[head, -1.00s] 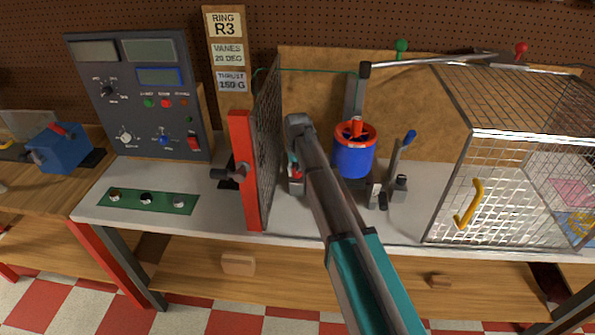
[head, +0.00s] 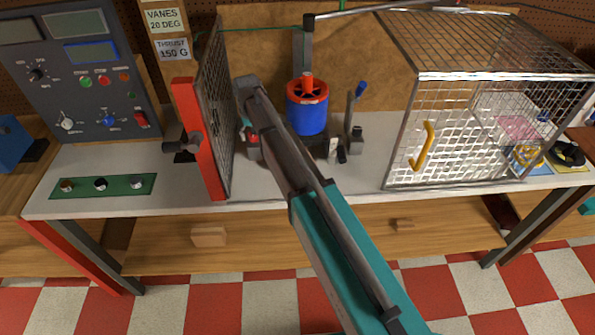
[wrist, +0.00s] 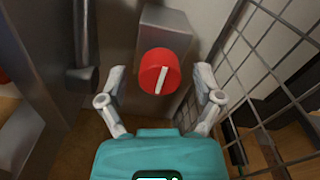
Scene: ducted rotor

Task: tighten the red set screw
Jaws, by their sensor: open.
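The red set screw (wrist: 160,72) shows in the wrist view as a round red knob with a white bar across its face, on the end of a grey block (wrist: 164,32). My gripper (wrist: 160,90) is open, with one finger to the left and one to the right of the knob. I cannot tell whether either finger touches it. In the head view my gripper is mostly hidden behind my arm. A bit of red (head: 251,138) shows just left of my arm there. The blue ducted rotor (head: 307,112) with its red ring stands to the right.
A mesh screen (head: 216,110) with a red post (head: 199,140) stands just left of my arm. A wire cage (head: 400,150) with a yellow handle is at the right. A clamp lever (head: 355,105) with a blue tip stands beside the rotor. A control panel (head: 85,80) stands at the left.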

